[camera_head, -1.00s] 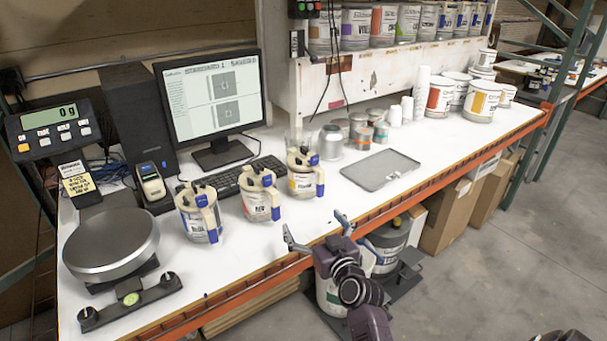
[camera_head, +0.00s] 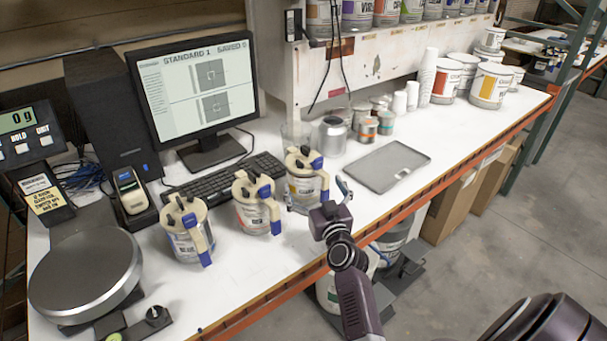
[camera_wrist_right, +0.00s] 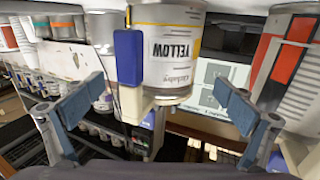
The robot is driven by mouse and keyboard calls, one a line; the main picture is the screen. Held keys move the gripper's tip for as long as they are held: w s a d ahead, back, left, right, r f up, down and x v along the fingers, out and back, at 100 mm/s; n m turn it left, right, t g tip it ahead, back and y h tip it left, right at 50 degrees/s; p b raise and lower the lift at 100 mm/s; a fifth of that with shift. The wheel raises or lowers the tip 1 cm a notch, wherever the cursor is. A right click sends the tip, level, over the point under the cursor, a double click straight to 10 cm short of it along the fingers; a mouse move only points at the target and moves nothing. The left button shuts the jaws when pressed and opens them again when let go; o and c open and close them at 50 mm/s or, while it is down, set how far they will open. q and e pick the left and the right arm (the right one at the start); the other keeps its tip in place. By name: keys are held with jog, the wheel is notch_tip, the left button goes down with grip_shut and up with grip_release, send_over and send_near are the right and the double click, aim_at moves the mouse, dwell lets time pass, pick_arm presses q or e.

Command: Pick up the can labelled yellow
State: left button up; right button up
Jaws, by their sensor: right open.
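The can labelled yellow (camera_head: 302,188) stands upright on the white bench (camera_head: 290,265), the rightmost of three similar cans with blue-capped handles. In the right wrist view the yellow can (camera_wrist_right: 168,50) appears upside down, its "YELLOW" label readable and its blue handle part facing me. My right gripper (camera_head: 319,196) is open at the near right side of this can. In the wrist view its two fingers (camera_wrist_right: 162,100) spread to the left and right of the can, with no contact visible. My left gripper is not in view.
The red can (camera_head: 255,210) and blue can (camera_head: 183,235) stand to the left. A keyboard (camera_head: 222,178) lies behind them. A grey tray (camera_head: 388,166) lies to the right, and a scale (camera_head: 85,275) stands at the left. The bench's orange front edge is close to my right arm.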

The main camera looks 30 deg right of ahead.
aim_at(305, 167)
jog(key=shift+w+d+r, duration=0.2)
jog(key=shift+w+r, duration=0.05)
jog(key=shift+w, duration=0.4)
jog(key=shift+w+d+p, duration=0.1)
jog(key=shift+w+p, duration=0.2)
jog(key=shift+w, duration=0.05)
jog(key=x, duration=0.3)
jog(key=shift+w+r+p, duration=0.15)
jog(key=shift+w+p, duration=0.1)
jog(key=shift+p, duration=0.1)
jog(key=shift+w+d, duration=0.1)
jog(key=shift+w, duration=0.5)
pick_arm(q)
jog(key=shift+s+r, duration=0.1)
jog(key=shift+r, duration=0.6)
pick_arm(e)
jog(key=shift+s, duration=0.1)
jog(key=c, duration=2)
jog(key=shift+r, duration=0.25)
jog(key=shift+c, duration=0.2)
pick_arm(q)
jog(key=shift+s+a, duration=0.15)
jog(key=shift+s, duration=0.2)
pick_arm(e)
jog(key=shift+f, duration=0.1)
